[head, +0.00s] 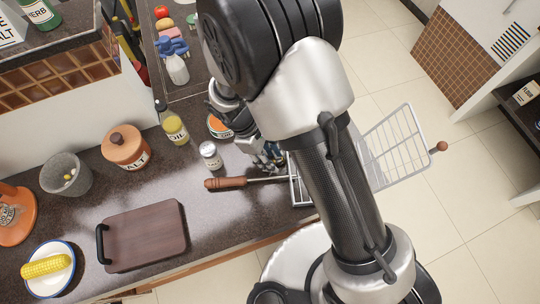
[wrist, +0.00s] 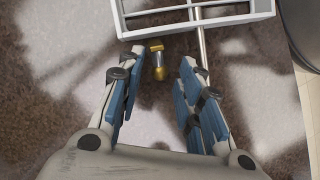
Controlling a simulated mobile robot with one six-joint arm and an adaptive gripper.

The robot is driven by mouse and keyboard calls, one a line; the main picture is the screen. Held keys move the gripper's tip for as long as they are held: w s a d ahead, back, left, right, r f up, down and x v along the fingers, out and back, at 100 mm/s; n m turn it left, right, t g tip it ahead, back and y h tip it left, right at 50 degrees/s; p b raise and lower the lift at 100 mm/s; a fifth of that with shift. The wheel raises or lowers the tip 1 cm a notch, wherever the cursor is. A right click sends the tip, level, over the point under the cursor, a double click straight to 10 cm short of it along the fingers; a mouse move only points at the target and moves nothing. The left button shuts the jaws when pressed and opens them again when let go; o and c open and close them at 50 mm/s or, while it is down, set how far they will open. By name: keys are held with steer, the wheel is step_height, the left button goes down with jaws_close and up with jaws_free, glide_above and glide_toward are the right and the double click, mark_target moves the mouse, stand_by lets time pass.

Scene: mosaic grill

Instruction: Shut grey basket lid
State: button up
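The grey wire basket lid (head: 398,145) stands open at the right in the head view, beyond the counter edge, with a brown knob (head: 439,147) at its outer end. The basket base (head: 297,190) lies on the counter, partly hidden by my arm. Its wooden handle (head: 225,183) points left. In the wrist view the pale base frame (wrist: 200,12) is at the top, with a metal rod running below it. My gripper (wrist: 160,65) is open with its fingers apart, close to the frame. It also shows beside the handle rod in the head view (head: 271,157).
A white shaker (head: 210,155), an oil bottle (head: 175,129) and an orange pot (head: 125,147) stand left of my gripper. A brown board (head: 145,236) lies at the front left. A small gold-ended object (wrist: 159,62) shows between the fingers. Tiled floor is open at right.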

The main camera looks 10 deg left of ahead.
jaws_close()
stand_by(1.2)
stand_by(0.5)
steer(key=shift+o, duration=0.6)
jaws_free()
steer(key=v, duration=1.2)
steer(key=shift+r, duration=0.1)
